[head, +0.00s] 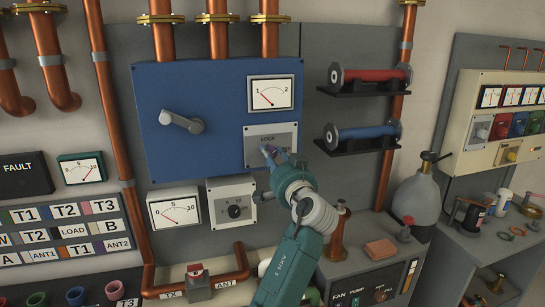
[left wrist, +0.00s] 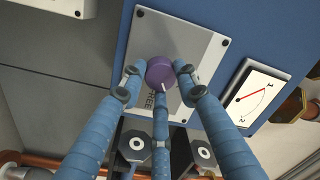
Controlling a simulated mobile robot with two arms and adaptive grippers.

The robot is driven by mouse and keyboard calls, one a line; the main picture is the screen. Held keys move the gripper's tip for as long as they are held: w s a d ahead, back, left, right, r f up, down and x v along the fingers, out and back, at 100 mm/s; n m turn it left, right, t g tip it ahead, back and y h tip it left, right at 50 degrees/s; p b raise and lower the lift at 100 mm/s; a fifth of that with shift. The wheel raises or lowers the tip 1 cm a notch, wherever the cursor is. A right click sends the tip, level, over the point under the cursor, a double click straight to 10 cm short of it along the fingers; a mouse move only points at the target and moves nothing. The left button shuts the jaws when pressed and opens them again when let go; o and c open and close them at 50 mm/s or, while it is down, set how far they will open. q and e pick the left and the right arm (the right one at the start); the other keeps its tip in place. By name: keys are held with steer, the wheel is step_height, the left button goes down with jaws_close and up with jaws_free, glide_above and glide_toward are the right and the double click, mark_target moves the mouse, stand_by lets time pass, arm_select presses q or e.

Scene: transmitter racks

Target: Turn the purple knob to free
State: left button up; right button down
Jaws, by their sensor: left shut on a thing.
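The purple knob (left wrist: 160,71) sits on a grey plate (left wrist: 201,50) on the blue panel. In the left wrist view, the fingers of my left gripper (left wrist: 161,75) close around the knob from both sides, with a third finger below. A white mark on the knob points down, towards the partly covered word FREE on the plate. In the head view, my left gripper (head: 273,154) reaches the plate (head: 284,131) just under the word LOCK and hides most of the knob. My right gripper is not in view.
A gauge (head: 271,94) is above the plate and a lever (head: 182,122) is to its left. A small box with a black dial (head: 235,211) is below left. Red (head: 371,75) and blue (head: 365,132) cylinders sit on shelves to the right. A grey bottle (head: 417,198) stands farther right.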

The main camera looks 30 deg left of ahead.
arm_select(q)
steer(key=m, duration=0.2)
steer(key=m+p, duration=0.1)
steer(key=shift+r+m+t, duration=0.3)
steer(key=shift+r+m, duration=0.1)
steer(key=shift+f+m+p, duration=0.1)
steer(key=shift+m+p, duration=1.05)
steer(key=shift+m, duration=0.65)
steer(key=o, duration=1.2)
steer(key=shift+w+f, duration=0.1)
steer(key=shift+c, duration=0.2)
steer(key=shift+d+f, duration=0.1)
steer(key=shift+f, duration=0.05)
